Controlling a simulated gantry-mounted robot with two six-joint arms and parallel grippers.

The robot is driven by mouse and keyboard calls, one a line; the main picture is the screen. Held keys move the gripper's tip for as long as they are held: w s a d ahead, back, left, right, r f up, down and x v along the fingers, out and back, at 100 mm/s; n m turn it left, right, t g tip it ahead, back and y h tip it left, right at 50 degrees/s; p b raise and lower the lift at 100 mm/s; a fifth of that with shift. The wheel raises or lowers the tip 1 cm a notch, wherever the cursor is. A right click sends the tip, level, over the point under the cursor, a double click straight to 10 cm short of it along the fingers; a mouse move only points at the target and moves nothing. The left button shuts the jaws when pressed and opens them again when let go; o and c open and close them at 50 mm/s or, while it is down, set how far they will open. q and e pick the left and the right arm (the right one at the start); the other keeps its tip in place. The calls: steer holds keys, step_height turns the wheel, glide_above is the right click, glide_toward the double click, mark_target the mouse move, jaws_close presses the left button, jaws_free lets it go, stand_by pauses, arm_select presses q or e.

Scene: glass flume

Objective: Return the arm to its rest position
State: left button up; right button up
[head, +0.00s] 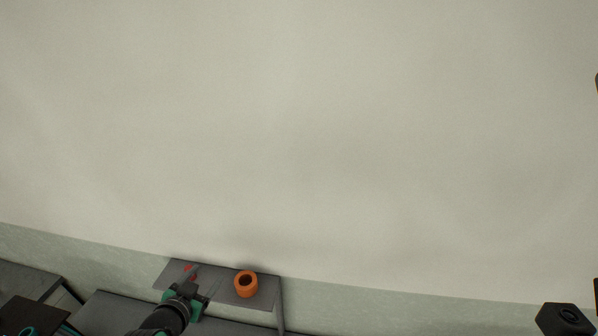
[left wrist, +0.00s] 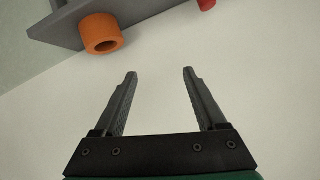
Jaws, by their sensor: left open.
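My left gripper (head: 190,282) is near the bottom of the head view, in front of a grey shelf. In the left wrist view its two dark fingers (left wrist: 160,73) are spread apart with nothing between them. An orange ring-like cylinder (head: 246,284) with a dark hole stands on the shelf, to the right of the gripper; it also shows in the left wrist view (left wrist: 101,34), apart from the fingers. The right gripper is not seen.
The grey shelf (head: 215,278) also carries a small red thing (head: 188,268), partly hidden by the gripper. A lower grey surface (head: 105,313) lies at the bottom left. A broad pale surface (head: 300,130) fills most of the head view and is bare.

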arm_select(q)
steer(key=s+d+r+t+h, duration=0.1)
steer(key=d+r+t, duration=0.3)
steer(key=r, duration=1.1)
steer(key=d+r+t, duration=0.3)
steer(key=d+r, duration=0.1)
steer(key=r, duration=1.1)
steer(key=s+r+n+t+h, duration=0.1)
steer(key=s+r+n+t, duration=0.2)
steer(key=s+r+t, duration=0.5)
steer(key=s+r, duration=1.1)
steer(key=r, duration=0.1)
steer(key=shift+d+r, duration=0.35)
steer(key=shift+r, duration=0.05)
steer(key=shift+y, duration=0.3)
